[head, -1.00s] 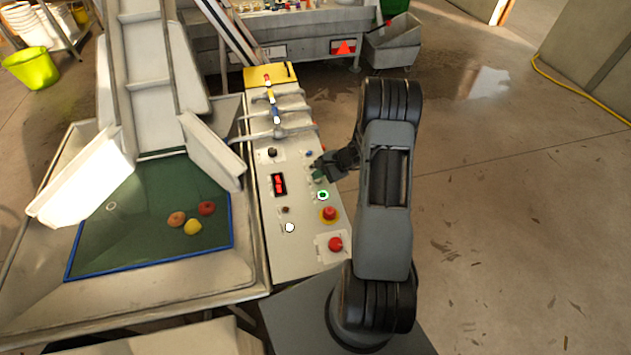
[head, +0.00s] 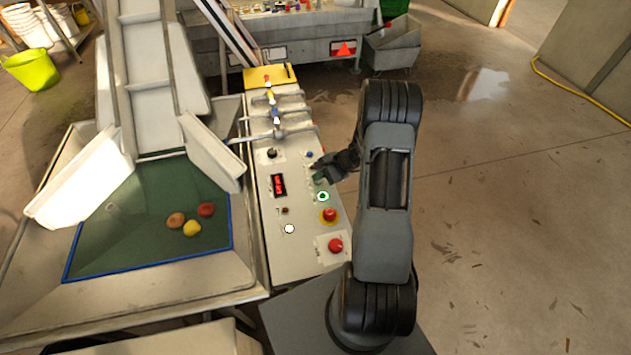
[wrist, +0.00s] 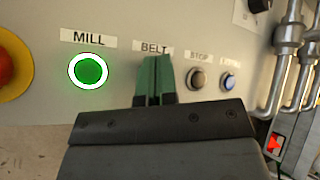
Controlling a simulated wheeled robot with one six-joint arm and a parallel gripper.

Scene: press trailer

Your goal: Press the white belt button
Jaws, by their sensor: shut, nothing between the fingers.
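In the wrist view my gripper (wrist: 155,70) is shut, its two green fingertips together just below the BELT label (wrist: 153,47). The fingers cover the spot under that label, so the belt button is hidden there. I cannot tell whether the tips touch it. In the head view my gripper (head: 319,174) is at the right side of the control panel (head: 302,258), just above the green ringed button (head: 323,196). The wrist view shows this green button (wrist: 88,71) under the MILL label, left of my fingers.
The STOP button (wrist: 197,78) and a blue-ringed button (wrist: 228,81) lie right of my fingers. Red knobs (head: 330,214) (head: 335,245) and a white round button (head: 289,229) sit lower on the panel. Metal pipes (wrist: 282,70) stand at the wrist view's right.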

